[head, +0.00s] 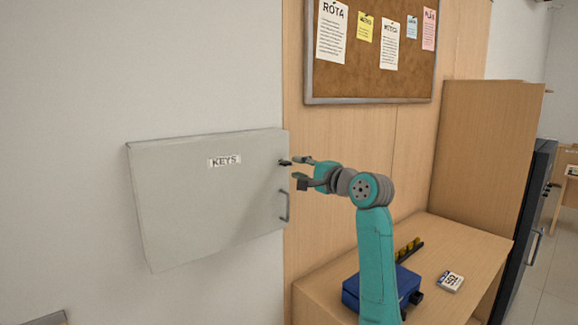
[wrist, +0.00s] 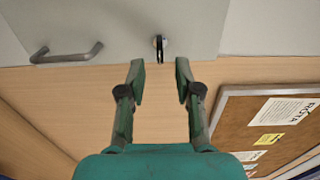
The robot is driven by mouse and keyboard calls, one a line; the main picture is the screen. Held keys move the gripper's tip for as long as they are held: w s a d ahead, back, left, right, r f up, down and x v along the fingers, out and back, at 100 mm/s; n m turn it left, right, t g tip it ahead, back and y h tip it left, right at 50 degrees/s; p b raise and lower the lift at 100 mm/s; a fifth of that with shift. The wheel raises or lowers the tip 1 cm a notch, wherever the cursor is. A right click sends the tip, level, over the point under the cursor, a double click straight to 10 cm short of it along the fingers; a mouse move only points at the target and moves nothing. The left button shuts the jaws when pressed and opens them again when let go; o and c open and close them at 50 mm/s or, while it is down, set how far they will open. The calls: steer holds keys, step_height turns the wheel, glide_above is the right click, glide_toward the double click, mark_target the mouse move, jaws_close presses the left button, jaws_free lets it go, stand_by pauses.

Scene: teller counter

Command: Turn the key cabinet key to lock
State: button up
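The grey key cabinet (head: 190,205) hangs on the wall at the left of the head view, its door labelled KEYS and closed. Its small dark key (head: 285,163) sticks out near the door's right edge, above the handle (head: 285,207). In the wrist view the key (wrist: 160,48) sits in a round metal lock, seen edge-on as a thin dark strip. My gripper (head: 294,173) is beside the key in the head view. In the wrist view my gripper (wrist: 158,72) is open, its fingers apart and empty, with the key just beyond and between the fingertips.
The cabinet handle (wrist: 66,55) is left of the key in the wrist view. A cork board (head: 372,80) with notes hangs on the wood panel. Below, a wooden counter (head: 450,245) holds a blue box (head: 352,290) and a small white block (head: 450,282).

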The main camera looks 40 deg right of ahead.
mark_target(289, 165)
steer(key=shift+w+a, duration=0.1)
steer(key=shift+w, duration=2.55)
jaws_close()
